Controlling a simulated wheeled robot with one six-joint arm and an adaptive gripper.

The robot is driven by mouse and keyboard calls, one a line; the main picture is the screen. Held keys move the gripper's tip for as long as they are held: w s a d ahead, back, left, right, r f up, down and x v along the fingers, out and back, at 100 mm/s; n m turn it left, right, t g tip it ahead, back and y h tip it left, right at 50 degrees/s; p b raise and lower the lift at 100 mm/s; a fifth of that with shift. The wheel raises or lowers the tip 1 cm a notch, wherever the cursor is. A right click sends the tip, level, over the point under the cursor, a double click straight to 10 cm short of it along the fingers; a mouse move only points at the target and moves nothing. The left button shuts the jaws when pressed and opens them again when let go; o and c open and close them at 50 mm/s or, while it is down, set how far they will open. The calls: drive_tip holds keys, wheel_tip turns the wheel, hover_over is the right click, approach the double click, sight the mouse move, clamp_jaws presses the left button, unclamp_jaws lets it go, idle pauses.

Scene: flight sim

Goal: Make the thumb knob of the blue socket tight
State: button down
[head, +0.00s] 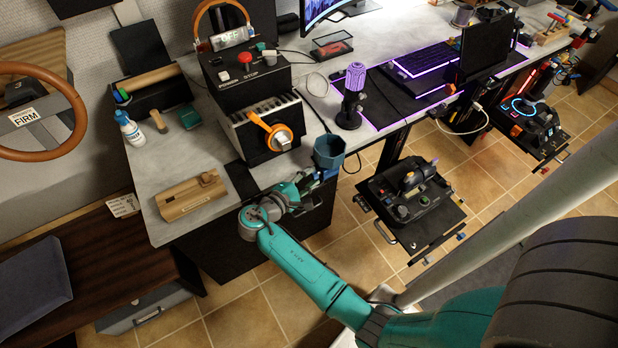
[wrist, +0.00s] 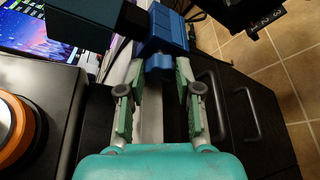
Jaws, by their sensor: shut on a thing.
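The blue socket (head: 329,150) is a faceted cup at the front edge of the grey desk, right of the black control box. In the wrist view its bright blue body (wrist: 168,32) is at the top middle. A smaller blue piece, the thumb knob (wrist: 158,66), sticks out of it towards me. My gripper (wrist: 159,72) has its two green fingers on either side of the knob and is shut on it. In the head view my gripper (head: 318,178) is just below the socket, and the knob is hidden there.
The control box (head: 248,85) with an orange-ringed dial (head: 280,138) stands left of the socket. A throttle unit (head: 415,195) is to the right. Drawer handles (wrist: 245,112) lie right of my fingers.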

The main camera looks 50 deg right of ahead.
drive_tip(key=m, duration=0.1)
drive_tip(key=m+h, duration=0.1)
drive_tip(key=m, duration=0.1)
drive_tip(key=m+t+h, duration=0.1)
drive_tip(key=shift+s+f+m, duration=0.1)
drive_tip(key=shift+f+m, duration=0.2)
drive_tip(key=shift+f+m+h, duration=0.15)
drive_tip(key=shift+m+h, duration=0.35)
drive_tip(key=shift+m, duration=0.7)
drive_tip(key=shift+f+m+h, duration=0.1)
drive_tip(key=shift+m+h, duration=0.4)
drive_tip(key=shift+m, duration=0.7)
drive_tip(key=c, duration=0.8)
unclamp_jaws()
drive_tip(key=a, duration=0.4)
drive_tip(key=a+f, duration=0.1)
drive_tip(key=a, duration=0.3)
drive_tip(key=s+a, duration=0.1)
drive_tip(key=a, duration=0.3)
drive_tip(key=shift+f, duration=0.25)
